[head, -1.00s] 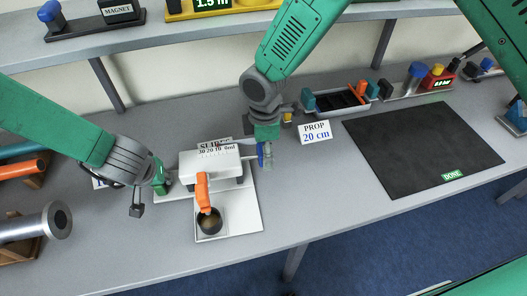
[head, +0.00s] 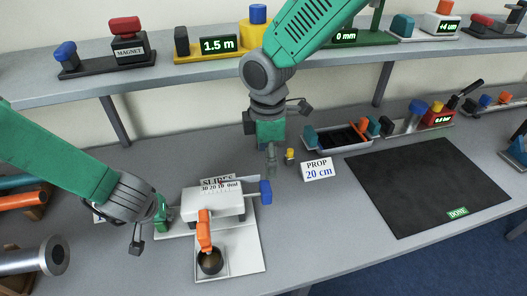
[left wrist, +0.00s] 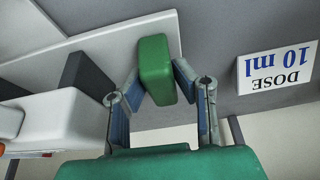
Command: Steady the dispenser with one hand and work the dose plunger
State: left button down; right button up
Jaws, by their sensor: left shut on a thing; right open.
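The dispenser (head: 213,202) is a white box with a ml scale on top, standing on a white base plate. An orange spout (head: 204,230) on its front hangs over a small dark cup (head: 210,262) with brownish contents. The blue plunger knob (head: 266,191) sticks out on a rod at its right side. My left gripper (head: 163,213) is shut on the green grip block (left wrist: 155,68) at the dispenser's left, with a finger on either side in the left wrist view. My right gripper (head: 272,158) is open and empty, pointing down behind the knob and apart from it.
A sign reading DOSE 10 ml (left wrist: 278,68) stands beside the green block. A PROP 20 cm sign (head: 317,170) and a parts tray (head: 338,138) are to the right. A black mat (head: 430,170) lies farther right. A shelf with instruments runs along the back.

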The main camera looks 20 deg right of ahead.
pick_arm(q)
jog(key=c, duration=1.2)
grip_release()
